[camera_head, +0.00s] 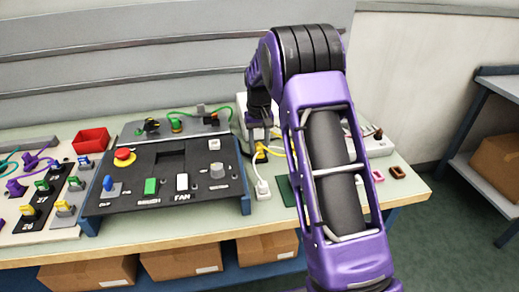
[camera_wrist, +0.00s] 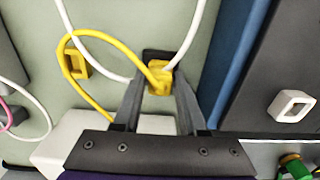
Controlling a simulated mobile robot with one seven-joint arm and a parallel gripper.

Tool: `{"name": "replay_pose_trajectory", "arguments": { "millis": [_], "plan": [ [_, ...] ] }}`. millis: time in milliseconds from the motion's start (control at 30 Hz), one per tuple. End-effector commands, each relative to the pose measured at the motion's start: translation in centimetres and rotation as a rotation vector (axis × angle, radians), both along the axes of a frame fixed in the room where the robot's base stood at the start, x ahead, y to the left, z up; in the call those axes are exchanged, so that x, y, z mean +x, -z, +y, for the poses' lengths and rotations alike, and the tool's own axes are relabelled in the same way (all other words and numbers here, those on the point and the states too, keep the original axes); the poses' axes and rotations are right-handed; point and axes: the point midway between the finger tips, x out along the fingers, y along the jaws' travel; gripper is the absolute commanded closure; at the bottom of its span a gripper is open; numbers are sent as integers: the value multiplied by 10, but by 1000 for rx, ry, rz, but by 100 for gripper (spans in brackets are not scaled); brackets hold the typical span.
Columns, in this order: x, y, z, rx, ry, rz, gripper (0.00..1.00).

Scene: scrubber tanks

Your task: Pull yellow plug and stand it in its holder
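The yellow plug (camera_wrist: 160,80) sits between the fingertips of my gripper (camera_wrist: 160,90) in the wrist view. Its yellow cable loops to the left over the table. A finger lies along each side of the plug, but I cannot tell whether they press on it. A dark patch shows just behind the plug. A yellow block with a dark opening, which looks like the holder (camera_wrist: 76,66), stands to the left of the plug. In the head view my gripper (camera_head: 259,138) points down beside the console, with the yellow plug (camera_head: 262,154) just below it. My arm hides the yellow holder there.
The black console (camera_head: 150,190) with blue sides stands close beside my gripper. A white box (camera_wrist: 75,140) is near my fingers. White cables run past the plug, and a white plug (camera_head: 262,188) lies towards the table's front. Pink (camera_head: 377,175) and brown (camera_head: 397,172) holders stand farther right.

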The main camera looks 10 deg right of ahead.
Motion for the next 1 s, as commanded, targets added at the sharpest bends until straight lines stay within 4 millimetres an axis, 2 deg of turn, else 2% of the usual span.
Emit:
{"name": "replay_pose_trajectory", "arguments": {
  "millis": [33, 200, 1000],
  "plan": [
    [0, 0, 0, 0, 0, 0, 69],
    [0, 0, 0, 0, 0, 0, 100],
    [0, 0, 0, 0, 0, -1, 100]
  ]
}}
